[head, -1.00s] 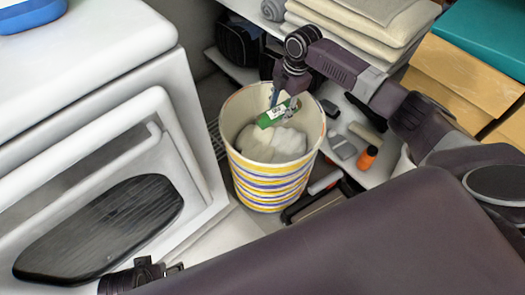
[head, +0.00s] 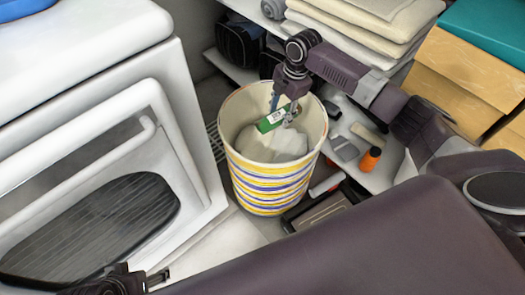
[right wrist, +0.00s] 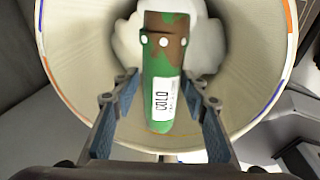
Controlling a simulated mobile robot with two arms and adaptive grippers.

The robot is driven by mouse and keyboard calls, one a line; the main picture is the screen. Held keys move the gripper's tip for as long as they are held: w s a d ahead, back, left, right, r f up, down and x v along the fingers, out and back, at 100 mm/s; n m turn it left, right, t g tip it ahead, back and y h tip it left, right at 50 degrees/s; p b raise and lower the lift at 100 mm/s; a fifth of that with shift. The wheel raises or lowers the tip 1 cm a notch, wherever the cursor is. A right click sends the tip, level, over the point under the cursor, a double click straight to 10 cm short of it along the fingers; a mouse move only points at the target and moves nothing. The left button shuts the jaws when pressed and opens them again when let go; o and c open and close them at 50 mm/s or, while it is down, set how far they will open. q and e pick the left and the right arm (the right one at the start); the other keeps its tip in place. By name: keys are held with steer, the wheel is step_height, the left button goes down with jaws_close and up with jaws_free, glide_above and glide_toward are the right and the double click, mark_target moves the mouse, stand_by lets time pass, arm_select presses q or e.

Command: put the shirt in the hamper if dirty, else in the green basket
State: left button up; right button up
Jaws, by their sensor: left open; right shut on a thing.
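A striped hamper (head: 268,186) stands open on the floor, with white cloth (head: 287,145) inside. My right gripper (right wrist: 160,85) is inside the hamper's mouth, shut on a green item (head: 271,120) above the cloth. In the right wrist view the green item (right wrist: 161,72) has brown blotches, white dots and a white label reading "COLD". It may be the rolled shirt; I cannot tell for sure. My left gripper (head: 157,277) is open and empty at the bottom left. No green basket shows.
A white front-loading machine (head: 100,150) stands left of the hamper. Shelves behind hold folded towels (head: 350,22), dark shoes or bags (head: 240,45) and an orange bottle (head: 370,159). Cardboard boxes (head: 465,70) and a teal box (head: 490,30) stand at the right.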

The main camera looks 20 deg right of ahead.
steer(key=o, duration=1.3)
steer(key=shift+o, duration=0.2)
step_height(320, 180, up, 12)
steer(key=s+d, duration=0.1)
steer(key=shift+s+d, duration=0.2)
steer(key=shift+d, duration=0.05)
steer(key=shift+f, duration=0.1)
